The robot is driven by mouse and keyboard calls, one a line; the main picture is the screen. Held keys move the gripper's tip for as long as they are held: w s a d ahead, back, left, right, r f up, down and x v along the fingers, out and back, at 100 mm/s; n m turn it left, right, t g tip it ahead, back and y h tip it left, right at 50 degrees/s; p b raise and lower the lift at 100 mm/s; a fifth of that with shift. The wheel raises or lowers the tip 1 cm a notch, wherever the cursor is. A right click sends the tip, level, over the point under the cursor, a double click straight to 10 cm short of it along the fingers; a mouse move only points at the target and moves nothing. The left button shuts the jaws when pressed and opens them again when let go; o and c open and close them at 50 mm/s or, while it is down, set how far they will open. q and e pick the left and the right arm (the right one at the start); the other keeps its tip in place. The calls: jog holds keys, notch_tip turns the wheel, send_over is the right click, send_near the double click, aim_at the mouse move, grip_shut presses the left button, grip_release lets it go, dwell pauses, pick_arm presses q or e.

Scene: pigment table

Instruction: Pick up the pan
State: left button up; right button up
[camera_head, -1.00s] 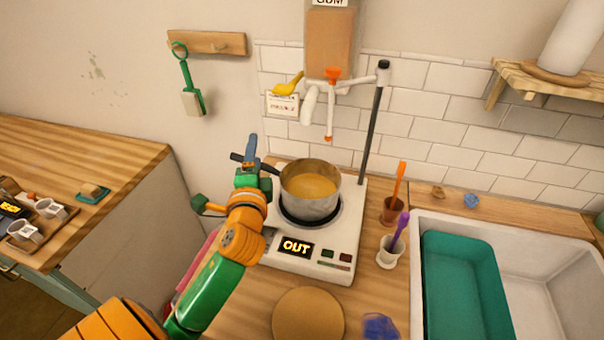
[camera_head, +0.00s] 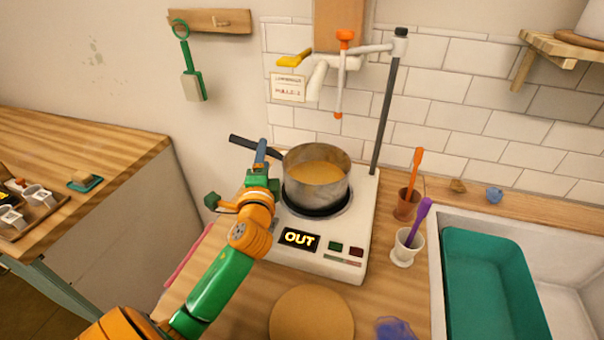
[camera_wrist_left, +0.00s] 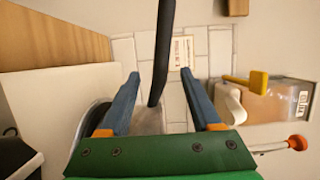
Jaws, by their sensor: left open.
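The pan (camera_head: 317,183) is a grey metal pot with tan-yellow contents. It stands upright on the white hot plate (camera_head: 362,222), whose display reads OUT. Its dark handle (camera_head: 243,143) points to the left and back. My left gripper (camera_head: 261,153) is at the handle, left of the pan's body. In the left wrist view, the blue fingers (camera_wrist_left: 160,100) are apart, and the handle (camera_wrist_left: 163,45) runs between them with a gap on each side. Part of the pan (camera_wrist_left: 147,120) shows below the handle there. My right gripper is not in view.
A dark upright rod (camera_head: 387,110) and a dispenser spout (camera_head: 338,98) stand behind the pan. Two cups (camera_head: 406,205) with tools are to the right, beside a sink with a green basin (camera_head: 490,285). A round wooden board (camera_head: 312,318) lies in front.

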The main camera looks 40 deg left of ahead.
pick_arm(q)
jog(key=x, duration=0.3)
jog(key=shift+a+r, duration=0.1)
jog(key=shift+r, duration=0.05)
jog(key=shift+w+a+f, duration=0.15)
jog(key=shift+w+f, duration=0.05)
jog(key=shift+w, duration=0.2)
jog(key=shift+s+r, duration=0.1)
jog(key=shift+s, duration=0.05)
grip_shut()
dwell(0.7)
